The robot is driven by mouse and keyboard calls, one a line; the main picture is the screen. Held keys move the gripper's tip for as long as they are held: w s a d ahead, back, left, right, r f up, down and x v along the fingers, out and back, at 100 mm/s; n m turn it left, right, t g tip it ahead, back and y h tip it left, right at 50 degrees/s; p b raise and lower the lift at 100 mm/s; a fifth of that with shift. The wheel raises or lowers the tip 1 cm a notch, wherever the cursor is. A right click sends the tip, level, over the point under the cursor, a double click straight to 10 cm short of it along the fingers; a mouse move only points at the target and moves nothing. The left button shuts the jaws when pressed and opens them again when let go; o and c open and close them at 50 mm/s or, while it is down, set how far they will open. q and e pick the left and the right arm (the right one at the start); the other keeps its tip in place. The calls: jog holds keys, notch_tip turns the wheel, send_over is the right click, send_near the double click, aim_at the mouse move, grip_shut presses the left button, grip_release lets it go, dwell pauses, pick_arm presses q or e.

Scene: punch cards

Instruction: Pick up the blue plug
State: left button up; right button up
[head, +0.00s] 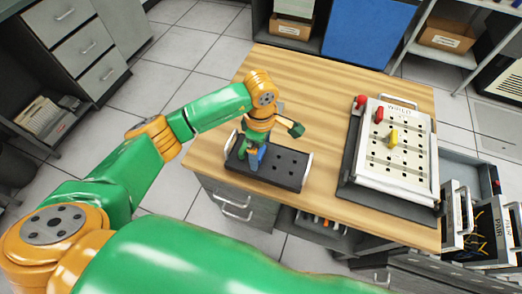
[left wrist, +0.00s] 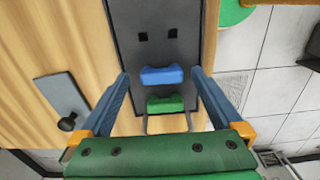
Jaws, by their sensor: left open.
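The blue plug (left wrist: 162,75) stands in the dark tray (left wrist: 182,18) in the left wrist view, with a green plug (left wrist: 165,103) close beside it. My left gripper (left wrist: 160,80) is open, its two blue fingers on either side of the blue plug with gaps between; I see no contact. In the head view my left gripper (head: 254,158) points down over the left part of the tray (head: 283,168). The gripper largely hides the plugs there, and I cannot tell plug from finger. My right gripper is not in view.
A white punch board (head: 398,172) on a dark base holds red and yellow plugs at the table's right. A grey plate (left wrist: 60,92) with a black knob lies beside the tray. Drawers and shelves surround the table.

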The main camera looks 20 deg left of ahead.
pick_arm(q)
jog(key=shift+s+r, duration=0.1)
jog(key=shift+s, duration=0.05)
jog(key=c, duration=1.2)
